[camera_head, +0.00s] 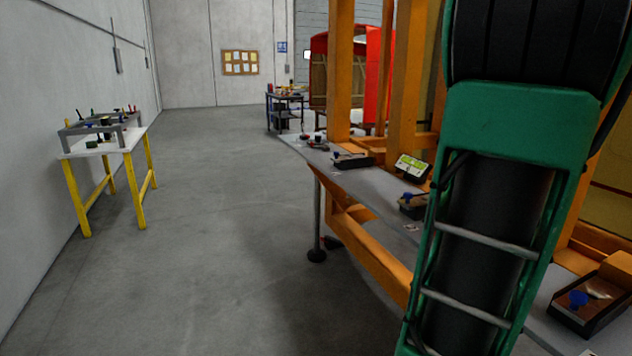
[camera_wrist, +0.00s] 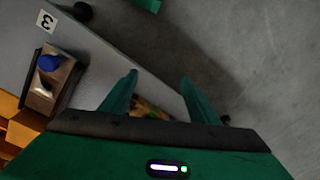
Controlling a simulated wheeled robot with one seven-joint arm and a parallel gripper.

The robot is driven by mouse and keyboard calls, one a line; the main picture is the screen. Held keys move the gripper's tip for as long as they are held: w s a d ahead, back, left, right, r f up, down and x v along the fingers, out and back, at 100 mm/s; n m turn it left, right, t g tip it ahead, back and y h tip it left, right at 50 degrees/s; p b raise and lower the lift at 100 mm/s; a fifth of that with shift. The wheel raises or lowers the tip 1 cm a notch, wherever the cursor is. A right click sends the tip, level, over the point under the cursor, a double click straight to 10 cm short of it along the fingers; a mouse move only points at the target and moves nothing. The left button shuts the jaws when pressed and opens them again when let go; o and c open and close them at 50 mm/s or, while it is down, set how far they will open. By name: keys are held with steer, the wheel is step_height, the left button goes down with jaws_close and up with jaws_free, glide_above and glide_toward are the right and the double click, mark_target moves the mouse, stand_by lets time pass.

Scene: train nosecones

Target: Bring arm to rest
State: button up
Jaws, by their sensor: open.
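My gripper (camera_wrist: 158,84) shows in the wrist view as two green fingers spread apart. It is open, and I see nothing gripped between the fingers. A small brownish-yellow thing (camera_wrist: 148,108) shows behind and between them; I cannot tell what it is. The fingers hang over the edge of a grey bench (camera_wrist: 95,65), with grey floor to the right. In the head view my green and black arm fills the right side, in front of the same kind of bench (camera_head: 365,190). My gripper is out of sight in that view.
A tray with a blue item (camera_wrist: 50,80) sits on the bench near a label "3" (camera_wrist: 46,20). Orange posts (camera_head: 340,70) rise behind the bench. Another tray (camera_head: 590,305) lies right of my arm. A yellow-legged table (camera_head: 135,190) stands left. The floor between (camera_head: 220,200) is clear.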

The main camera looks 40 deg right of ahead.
steer(key=w+a+f+n, duration=0.1)
steer(key=a+f+n, duration=0.1)
steer(key=a, duration=0.6)
steer(key=w+a+f+n, duration=0.1)
steer(key=a+f+n, duration=0.2)
steer(key=a, duration=0.6)
steer(key=w+a+f+n+g, duration=0.1)
steer(key=w+a+f+n, duration=0.1)
steer(key=a, duration=0.6)
steer(key=shift+a+f+n, duration=0.2)
steer(key=shift+f+n, duration=0.5)
steer(key=shift+f, duration=0.15)
steer(key=shift+w+f, duration=0.25)
steer(key=shift+w, duration=0.4)
steer(key=shift+c, duration=0.2)
